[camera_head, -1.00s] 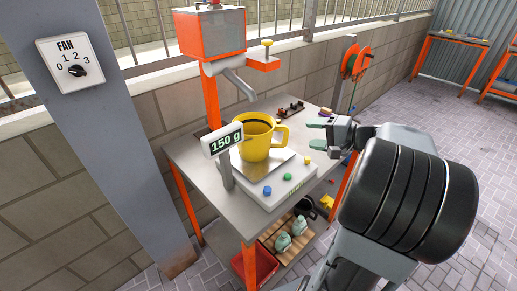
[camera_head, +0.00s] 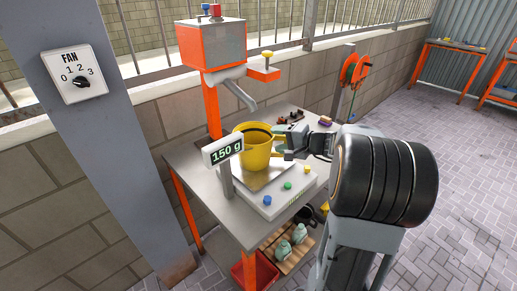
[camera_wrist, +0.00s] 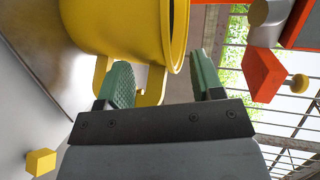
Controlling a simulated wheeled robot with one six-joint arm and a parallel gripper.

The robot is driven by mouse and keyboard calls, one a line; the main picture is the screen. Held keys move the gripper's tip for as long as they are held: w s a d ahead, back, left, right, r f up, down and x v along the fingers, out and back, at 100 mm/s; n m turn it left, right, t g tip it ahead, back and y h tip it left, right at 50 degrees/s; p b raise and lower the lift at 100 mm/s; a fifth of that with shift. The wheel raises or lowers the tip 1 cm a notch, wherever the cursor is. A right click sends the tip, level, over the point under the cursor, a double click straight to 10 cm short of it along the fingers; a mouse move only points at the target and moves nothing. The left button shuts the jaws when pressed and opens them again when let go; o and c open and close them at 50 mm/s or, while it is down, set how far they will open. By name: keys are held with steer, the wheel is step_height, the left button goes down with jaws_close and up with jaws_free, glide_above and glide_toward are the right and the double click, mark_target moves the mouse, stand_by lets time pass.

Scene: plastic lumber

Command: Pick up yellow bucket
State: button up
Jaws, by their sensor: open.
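The yellow bucket (camera_head: 256,152) stands upright on the metal plate of a scale (camera_head: 271,178) whose display reads 150 g. In the wrist view the bucket (camera_wrist: 118,25) fills the upper left, with its handle (camera_wrist: 150,85) reaching down between my fingers. My gripper (camera_head: 283,148) is at the bucket's right side, by the handle. In the wrist view my gripper's (camera_wrist: 163,82) two green fingers are apart on either side of the handle. I cannot tell whether they touch it.
An orange machine (camera_head: 212,45) with a spout (camera_head: 240,94) stands behind the bucket, the spout above it. The scale's display (camera_head: 222,149) stands front left of the bucket. Coloured buttons line the scale's front. Small items (camera_head: 291,117) lie at the table's back right.

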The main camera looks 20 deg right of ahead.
steer(key=shift+w+a, duration=0.2)
steer(key=shift+w, duration=0.1)
jaws_close()
stand_by(0.5)
